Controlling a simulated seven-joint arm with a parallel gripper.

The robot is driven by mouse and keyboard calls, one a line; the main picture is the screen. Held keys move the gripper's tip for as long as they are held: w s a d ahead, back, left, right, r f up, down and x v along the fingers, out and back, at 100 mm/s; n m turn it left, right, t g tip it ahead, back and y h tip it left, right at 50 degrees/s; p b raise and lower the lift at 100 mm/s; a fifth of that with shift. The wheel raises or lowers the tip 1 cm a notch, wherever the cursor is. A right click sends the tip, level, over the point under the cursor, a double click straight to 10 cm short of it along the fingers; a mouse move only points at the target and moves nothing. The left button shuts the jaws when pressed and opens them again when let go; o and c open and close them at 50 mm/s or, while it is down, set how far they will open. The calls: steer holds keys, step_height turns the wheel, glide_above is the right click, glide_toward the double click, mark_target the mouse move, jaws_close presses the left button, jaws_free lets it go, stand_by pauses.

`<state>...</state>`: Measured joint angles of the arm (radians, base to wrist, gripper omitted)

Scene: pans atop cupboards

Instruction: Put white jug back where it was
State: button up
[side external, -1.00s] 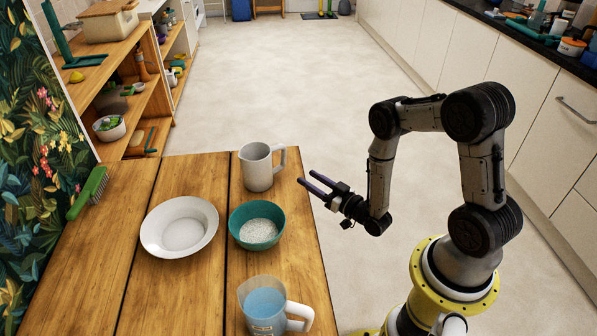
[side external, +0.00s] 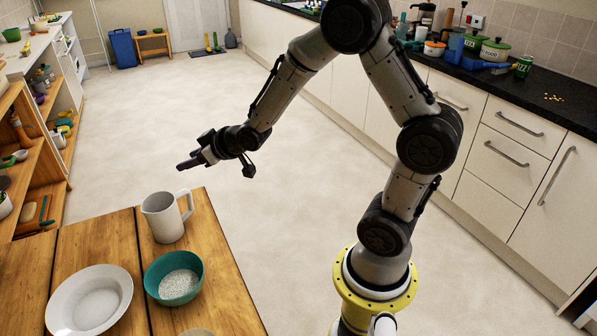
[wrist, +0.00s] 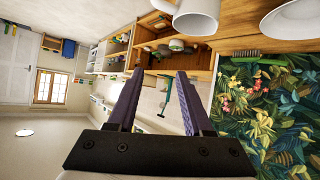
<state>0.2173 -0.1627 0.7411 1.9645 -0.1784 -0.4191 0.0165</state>
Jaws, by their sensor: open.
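The white jug (side external: 163,218) stands upright on the wooden table (side external: 108,240), near its far right corner, with its handle to the right. In the wrist view, a white vessel that looks like the jug (wrist: 197,18) shows at the top edge, partly cut off. My gripper (side external: 184,163) is in the air higher than the jug, apart from it, pointing left. In the wrist view my gripper (wrist: 158,74) has its two purple fingers spread with nothing held between them.
A teal bowl (side external: 158,264) with white grains and a white plate (side external: 122,300) stand nearer than the jug. Open shelves (side external: 38,180) stand at the left. A dark counter (side external: 490,78) with pots runs along the right. The floor between is clear.

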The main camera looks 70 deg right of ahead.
steer(key=s+a+r+g, duration=0.25)
steer(key=s+r, duration=0.25)
steer(key=s, duration=0.3)
steer(key=s+a+r+g, duration=0.1)
steer(key=s+a+r, duration=0.25)
steer(key=s, duration=0.35)
steer(key=s+a+g+y, duration=0.1)
steer(key=s+a+g, duration=0.1)
steer(key=s, duration=1.3)
steer(key=shift+a+r+y, duration=0.25)
steer(key=shift+a+y, duration=0.05)
